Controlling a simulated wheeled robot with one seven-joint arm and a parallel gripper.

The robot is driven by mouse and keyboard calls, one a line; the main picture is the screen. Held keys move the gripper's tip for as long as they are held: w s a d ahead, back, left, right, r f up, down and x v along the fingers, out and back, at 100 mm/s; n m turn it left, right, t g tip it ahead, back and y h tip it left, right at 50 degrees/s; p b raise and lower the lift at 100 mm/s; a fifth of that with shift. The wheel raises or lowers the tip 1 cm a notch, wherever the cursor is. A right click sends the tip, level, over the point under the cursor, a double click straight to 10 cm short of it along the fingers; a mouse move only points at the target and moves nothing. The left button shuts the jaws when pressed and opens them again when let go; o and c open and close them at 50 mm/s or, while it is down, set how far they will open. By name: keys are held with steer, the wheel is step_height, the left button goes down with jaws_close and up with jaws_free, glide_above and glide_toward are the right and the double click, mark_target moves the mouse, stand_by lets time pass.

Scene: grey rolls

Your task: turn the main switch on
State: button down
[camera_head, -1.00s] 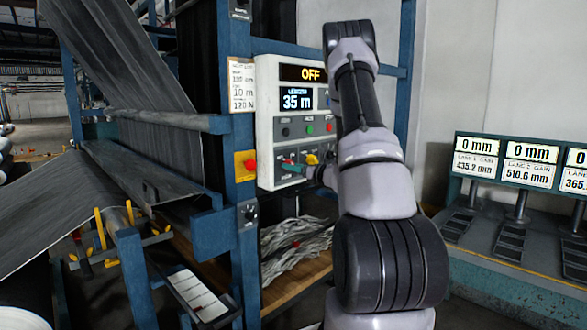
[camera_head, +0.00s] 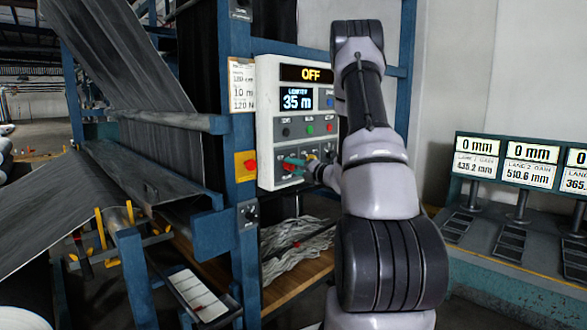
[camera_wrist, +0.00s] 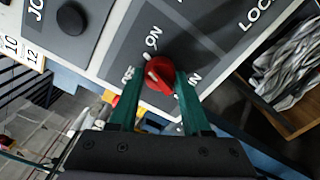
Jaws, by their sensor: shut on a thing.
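The main switch is a red knob (camera_wrist: 160,68) with a white mark, on the lower part of a pale control panel (camera_head: 264,110). In the wrist view my gripper (camera_wrist: 159,84) has its two green fingers on either side of the knob, shut on it. An ON label (camera_wrist: 153,38) shows just above the knob; another label to its left and one at the lower right are partly hidden. The knob's white mark points toward the upper left. In the head view my gripper (camera_head: 294,162) is at the panel's lower left and hides the knob. The panel's top display (camera_head: 311,74) reads OFF.
A black knob (camera_wrist: 71,19) sits on the panel beside the switch. A red button on a yellow plate (camera_head: 246,166) is on the blue post left of the panel. A wooden tray of grey scraps (camera_head: 300,285) lies below. My arm covers the panel's right side.

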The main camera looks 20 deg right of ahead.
steer(key=m, duration=0.5)
steer(key=shift+m, duration=0.3)
stand_by(0.5)
steer(key=shift+c, duration=1.8)
jaws_free()
steer(key=shift+s, duration=0.1)
steer(key=v, duration=1)
steer(key=shift+s, duration=0.35)
steer(key=shift+d, duration=0.2)
